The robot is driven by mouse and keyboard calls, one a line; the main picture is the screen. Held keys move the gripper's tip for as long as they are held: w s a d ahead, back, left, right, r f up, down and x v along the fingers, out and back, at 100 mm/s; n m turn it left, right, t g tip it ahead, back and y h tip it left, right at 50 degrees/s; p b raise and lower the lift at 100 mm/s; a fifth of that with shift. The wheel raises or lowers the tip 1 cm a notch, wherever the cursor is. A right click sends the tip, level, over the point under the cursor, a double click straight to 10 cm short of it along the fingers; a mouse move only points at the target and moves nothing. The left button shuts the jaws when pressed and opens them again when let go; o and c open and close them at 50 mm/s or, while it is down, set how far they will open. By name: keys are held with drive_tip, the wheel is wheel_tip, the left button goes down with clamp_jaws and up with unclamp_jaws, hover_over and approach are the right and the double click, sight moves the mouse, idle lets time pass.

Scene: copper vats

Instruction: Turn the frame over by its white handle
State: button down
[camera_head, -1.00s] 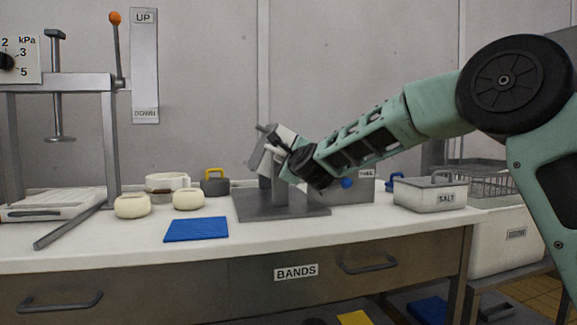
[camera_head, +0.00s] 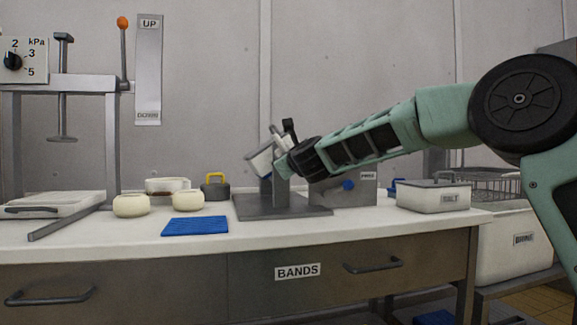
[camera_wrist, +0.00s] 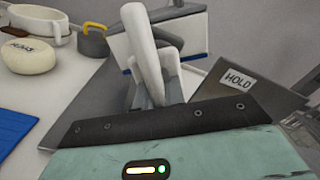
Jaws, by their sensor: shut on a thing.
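The tilting frame (camera_head: 260,161) is a pale box-like piece with a dark blue edge, on a grey stand (camera_head: 280,190) with a flat grey base. It leans at a slant at the stand's upper part. In the wrist view the frame (camera_wrist: 190,45) shows behind the white handle (camera_wrist: 139,35), a thick pale bar that rises in front of my gripper. My gripper (camera_head: 283,166) reaches in from the right and is shut on the handle beside the stand. My gripper's body hides the fingertips and the handle's lower end.
A grey box with a blue knob (camera_head: 349,185) stands close right of the stand, and a SALT tub (camera_head: 433,197) farther right. Left are a blue mat (camera_head: 196,226), pale cheeses (camera_head: 131,206) and a yellow-handled weight (camera_head: 215,187). A plate labelled HOLD (camera_wrist: 238,80) is close to my gripper.

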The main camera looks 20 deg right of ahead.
drive_tip(key=shift+a+f+m+b, duration=0.1)
drive_tip(key=shift+f+m+b, duration=0.05)
drive_tip(key=shift+m+b, duration=0.85)
drive_tip(key=shift+a+f+m+b, duration=0.1)
drive_tip(key=shift+a+m+b, duration=0.05)
drive_tip(key=shift+m+b, duration=0.85)
drive_tip(key=shift+a+f+m+b, duration=0.1)
drive_tip(key=shift+f+m+b, duration=0.05)
drive_tip(key=shift+m+b, duration=0.85)
drive_tip(key=shift+r+m, duration=0.1)
drive_tip(key=shift+m, duration=0.4)
drive_tip(key=c, duration=1.5)
unclamp_jaws()
drive_tip(key=shift+r, duration=0.1)
drive_tip(key=shift+s, duration=0.1)
drive_tip(key=shift+s, duration=0.3)
drive_tip(key=s+b, duration=0.2)
drive_tip(key=s, duration=1.4)
drive_tip(key=shift+s, duration=0.3)
